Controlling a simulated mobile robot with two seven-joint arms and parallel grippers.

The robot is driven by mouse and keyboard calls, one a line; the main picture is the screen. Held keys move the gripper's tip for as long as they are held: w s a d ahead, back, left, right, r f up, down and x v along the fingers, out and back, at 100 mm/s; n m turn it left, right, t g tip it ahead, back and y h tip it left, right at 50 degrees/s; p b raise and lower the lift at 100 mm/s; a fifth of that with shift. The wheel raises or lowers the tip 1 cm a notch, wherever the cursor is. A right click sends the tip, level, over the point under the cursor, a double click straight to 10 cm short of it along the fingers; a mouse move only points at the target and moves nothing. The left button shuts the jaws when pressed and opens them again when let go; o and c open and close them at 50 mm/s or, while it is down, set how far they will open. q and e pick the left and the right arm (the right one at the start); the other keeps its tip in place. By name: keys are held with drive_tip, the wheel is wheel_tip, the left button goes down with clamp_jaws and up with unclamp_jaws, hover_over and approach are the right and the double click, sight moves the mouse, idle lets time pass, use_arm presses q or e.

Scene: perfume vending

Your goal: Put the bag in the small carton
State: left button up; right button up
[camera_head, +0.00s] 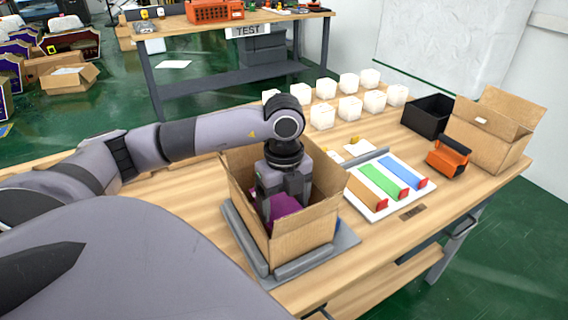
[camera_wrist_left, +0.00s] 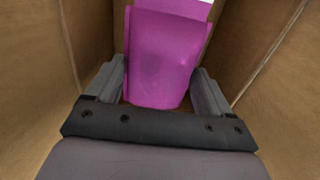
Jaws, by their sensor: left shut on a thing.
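The small carton (camera_head: 303,235) is an open brown cardboard box on a grey tray (camera_head: 248,245) on the wooden table. My left gripper (camera_head: 283,205) reaches down inside it from above. It is shut on a magenta bag (camera_head: 284,207), with a finger on each side of it. The left wrist view shows the bag (camera_wrist_left: 162,60) between the two fingers (camera_wrist_left: 160,95), with the carton walls (camera_wrist_left: 265,50) around. A white patch shows at the bag's top edge in that view. The bag's underside is hidden, so I cannot tell whether it touches the carton floor. My right gripper is out of view.
A white board with brown, green and blue strips (camera_head: 381,182) lies right of the carton. Several white cartons (camera_head: 349,108) stand behind. An orange tool (camera_head: 449,157), a black bin (camera_head: 428,115) and a larger open box (camera_head: 492,128) are at the right. Bare tabletop lies at the front right.

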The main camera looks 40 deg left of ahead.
sight(284, 203)
use_arm(q)
drive_tip(key=shift+f, duration=2.55)
drive_tip(key=shift+f, duration=0.1)
drive_tip(key=o, duration=1.1)
drive_tip(key=shift+c, duration=0.2)
drive_tip(key=shift+r, duration=0.35)
wheel_tip(284, 203, up, 12)
drive_tip(key=shift+f, duration=0.2)
